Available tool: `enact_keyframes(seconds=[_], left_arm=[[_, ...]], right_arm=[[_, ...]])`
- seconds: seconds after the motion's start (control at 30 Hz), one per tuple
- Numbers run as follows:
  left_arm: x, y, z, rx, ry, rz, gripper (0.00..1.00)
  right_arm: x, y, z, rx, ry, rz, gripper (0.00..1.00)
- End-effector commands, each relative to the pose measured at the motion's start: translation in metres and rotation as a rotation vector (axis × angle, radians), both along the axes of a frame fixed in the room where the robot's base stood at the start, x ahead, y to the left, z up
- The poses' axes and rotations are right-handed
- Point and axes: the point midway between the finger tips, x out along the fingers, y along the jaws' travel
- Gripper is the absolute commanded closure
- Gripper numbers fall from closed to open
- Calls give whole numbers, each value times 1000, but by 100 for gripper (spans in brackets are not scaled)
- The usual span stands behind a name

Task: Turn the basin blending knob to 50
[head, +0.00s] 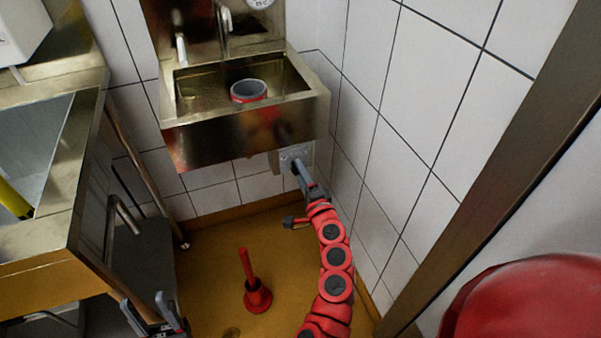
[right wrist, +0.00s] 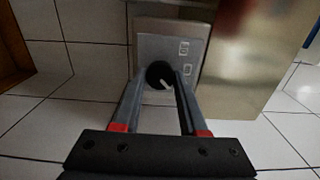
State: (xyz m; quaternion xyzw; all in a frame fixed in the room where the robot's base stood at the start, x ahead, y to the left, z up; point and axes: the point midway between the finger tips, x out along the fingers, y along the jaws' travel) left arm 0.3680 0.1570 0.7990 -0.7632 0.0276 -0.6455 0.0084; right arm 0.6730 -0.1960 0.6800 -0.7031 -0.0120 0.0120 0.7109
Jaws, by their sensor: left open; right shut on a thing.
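The blending knob (right wrist: 159,73) is round and black, on a grey plate (right wrist: 196,40) below the steel basin (head: 190,145). In the right wrist view, a short white mark on it points down and slightly right. Pale characters on the plate stand to its right; one looks like a 0, the other is hard to read. My right gripper (right wrist: 160,84) is shut on the knob, a finger on each side. The head view shows this gripper (head: 297,166) at the plate (head: 289,156), the knob hidden there. My left gripper (head: 160,314) is open and empty at bottom left.
A tiled wall (head: 400,120) is close right of my right arm. A red plunger (head: 257,296) stands on the floor; a steel sink (head: 60,235) is at left.

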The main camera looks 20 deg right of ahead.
Motion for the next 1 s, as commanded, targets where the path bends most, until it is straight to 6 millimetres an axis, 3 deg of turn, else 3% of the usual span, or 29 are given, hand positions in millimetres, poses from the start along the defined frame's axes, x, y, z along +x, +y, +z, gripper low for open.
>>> enact_keyframes(seconds=[0.37, 0.4, 0.53, 0.87, 1.0], left_arm=[[0, 0, 0, 0, 0, 0, 50], [0, 0, 0, 0, 0, 0, 50], [0, 0, 0, 0, 0, 0, 50], [0, 0, 0, 0, 0, 0, 50], [0, 0, 0, 0, 0, 0, 50]], right_arm=[[0, 0, -1, 5, 2, 0, 100], [0, 0, -1, 4, 2, 0, 53], [0, 0, -1, 4, 2, 0, 30], [-2, 0, 0, 4, 1, 0, 30], [-16, -1, 0, 5, 0, -2, 30]])
